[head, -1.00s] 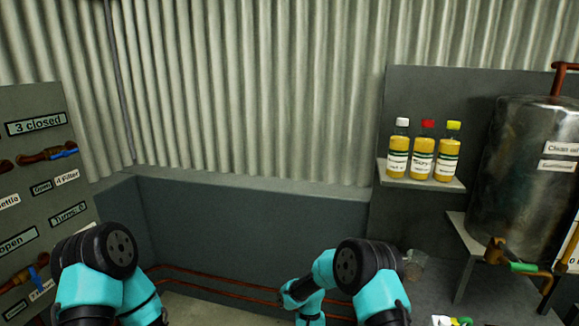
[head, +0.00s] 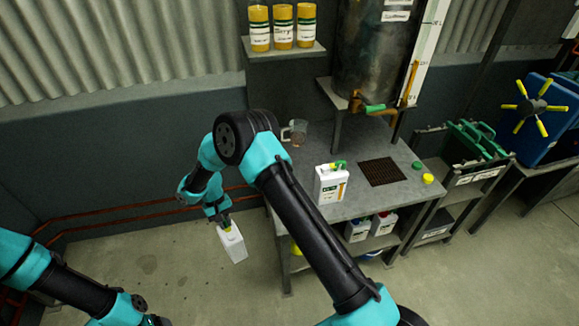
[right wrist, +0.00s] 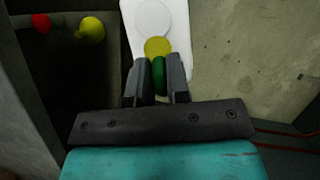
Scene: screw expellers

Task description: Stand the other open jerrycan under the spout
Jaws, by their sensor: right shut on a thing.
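My right gripper (head: 226,226) is shut on a white jerrycan (head: 234,247), which hangs beside the bench's left end, below its top. In the right wrist view the fingers (right wrist: 158,80) close on its green handle (right wrist: 158,70), with a yellow round part just beyond on the white can (right wrist: 184,40). Another white jerrycan (head: 329,187) with a green handle and label stands upright on the bench, left of the dark grate (head: 382,172). The spout (head: 357,103) with a green lever (head: 375,107) is on the tank, above the bench. The grate is bare. My left gripper is out of view.
The grey bench (head: 350,208) also bears a clear jug (head: 298,131) and a yellow cap (head: 428,178). Several cans, one a white jerrycan (head: 358,229), stand on its lower shelf. A tank (head: 370,50) and bottle shelf (head: 285,50) rise behind. Right are green-handled items (head: 470,140) and a blue machine (head: 550,110).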

